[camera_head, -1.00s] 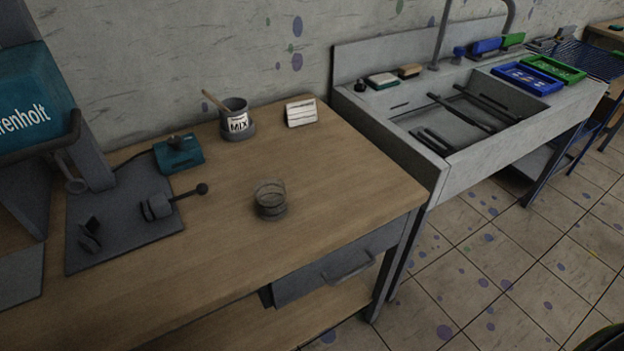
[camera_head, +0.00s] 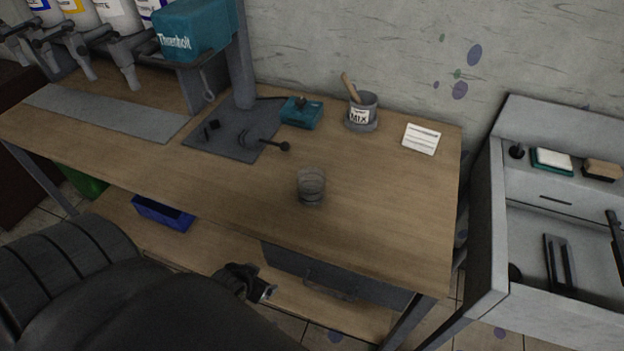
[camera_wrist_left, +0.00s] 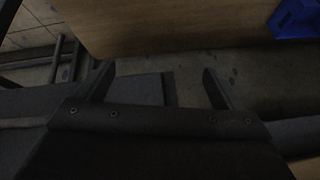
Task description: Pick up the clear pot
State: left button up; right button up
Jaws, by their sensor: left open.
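The clear pot (camera_head: 311,187) is a small see-through cup standing upright on the wooden workbench (camera_head: 240,195), near its middle. My left gripper (camera_head: 255,285) is low in front of the bench's front edge, below the level of the top and apart from the pot. The left wrist view shows the same gripper (camera_wrist_left: 160,85) with its two fingers spread and nothing between them. The pot does not show in the left wrist view. My right gripper is in neither view.
A grey mixing cup with a stick (camera_head: 360,110), a white card (camera_head: 421,139) and a teal device (camera_head: 301,112) stand behind the pot. A dark handled tool (camera_head: 265,143) lies on a grey mat. A sink (camera_head: 550,230) is right. A drawer (camera_head: 335,280) is under the bench.

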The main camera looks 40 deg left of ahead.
pick_arm(q)
jog(key=w+r+t+p, duration=0.1)
jog(key=r, duration=0.4)
jog(key=w+r+t, duration=0.1)
jog(key=r, duration=0.5)
jog(key=w+r+p, duration=0.1)
jog(key=r, duration=0.4)
jog(key=shift+w+d+r+m+t+p, duration=0.1)
jog(key=shift+d+r+m+t+p, duration=0.2)
jog(key=shift+d+r+t, duration=0.1)
jog(key=w+r+t+h, duration=0.2)
jog(key=w+r+t, duration=0.3)
jog(key=r, duration=0.4)
jog(key=p, duration=0.2)
send_near(318, 175)
jog(key=w, duration=0.3)
jog(key=shift+a+f, duration=0.25)
jog(key=shift+a, duration=0.15)
jog(key=shift+d+p+x, duration=0.25)
jog(key=shift+p+x, duration=0.15)
jog(key=shift+x, duration=0.75)
jog(key=shift+d+p+x, duration=0.2)
jog(key=shift+p+x, duration=0.15)
jog(key=shift+x, duration=0.75)
jog(key=shift+w+f, duration=0.3)
jog(key=shift+f, duration=0.05)
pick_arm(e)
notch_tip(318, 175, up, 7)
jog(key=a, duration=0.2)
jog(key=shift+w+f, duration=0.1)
